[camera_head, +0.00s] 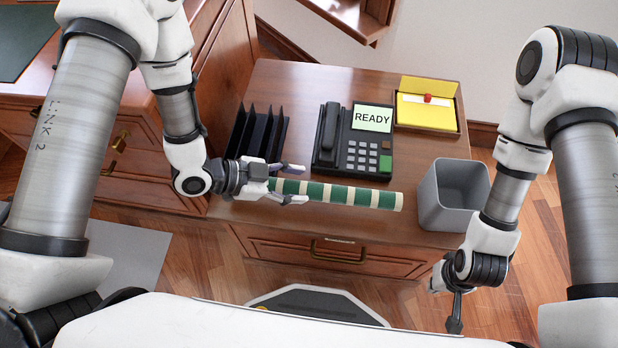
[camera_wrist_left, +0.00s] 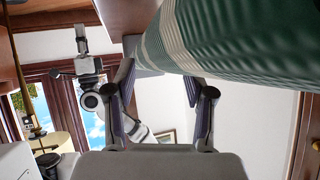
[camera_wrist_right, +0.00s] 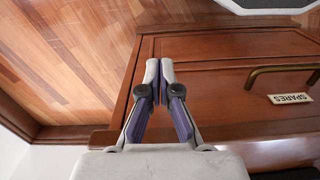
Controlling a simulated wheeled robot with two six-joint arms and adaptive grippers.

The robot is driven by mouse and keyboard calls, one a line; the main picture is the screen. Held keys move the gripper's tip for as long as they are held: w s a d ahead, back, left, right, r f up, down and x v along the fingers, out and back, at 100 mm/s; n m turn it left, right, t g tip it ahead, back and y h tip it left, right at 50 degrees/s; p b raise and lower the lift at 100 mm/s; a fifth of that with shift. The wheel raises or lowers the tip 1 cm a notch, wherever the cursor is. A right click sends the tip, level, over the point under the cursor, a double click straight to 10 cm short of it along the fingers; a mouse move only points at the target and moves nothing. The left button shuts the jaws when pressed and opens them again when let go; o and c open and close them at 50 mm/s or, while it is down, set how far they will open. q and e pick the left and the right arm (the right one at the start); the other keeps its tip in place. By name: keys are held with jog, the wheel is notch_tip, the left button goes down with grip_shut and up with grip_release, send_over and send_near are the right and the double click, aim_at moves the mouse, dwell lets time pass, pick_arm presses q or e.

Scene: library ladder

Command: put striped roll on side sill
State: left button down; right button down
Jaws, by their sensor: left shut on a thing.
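The striped roll (camera_head: 345,195), green with cream bands, is held level above the front part of the wooden cabinet top. My left gripper (camera_head: 297,184) is shut on its left end. In the left wrist view the roll (camera_wrist_left: 245,40) fills the upper right, beyond the fingers (camera_wrist_left: 160,82). My right gripper (camera_head: 455,322) is low at the right, in front of the cabinet, apart from the roll. In the right wrist view its fingertips (camera_wrist_right: 159,72) are together with nothing between them. A wooden ledge (camera_head: 350,12) shows at the top; I cannot tell whether it is the side sill.
On the cabinet top (camera_head: 290,80) stand a black file rack (camera_head: 255,135), a telephone (camera_head: 355,140) reading READY, and a tray with yellow paper (camera_head: 428,108). A grey bin (camera_head: 455,190) stands at the right. A desk (camera_head: 60,80) is at the left.

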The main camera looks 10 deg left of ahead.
pick_arm(q)
notch_tip(320, 180, down, 5)
jog(key=shift+b, duration=0.5)
jog(key=shift+c, duration=1.9)
grip_release()
jog(key=shift+a+r, duration=0.25)
jog(key=p+v, duration=0.3)
jog(key=v, duration=0.7)
jog(key=shift+a+r, duration=0.25)
jog(key=shift+s+a, duration=0.25)
jog(key=shift+a, duration=0.05)
jog(key=shift+c, duration=0.5)
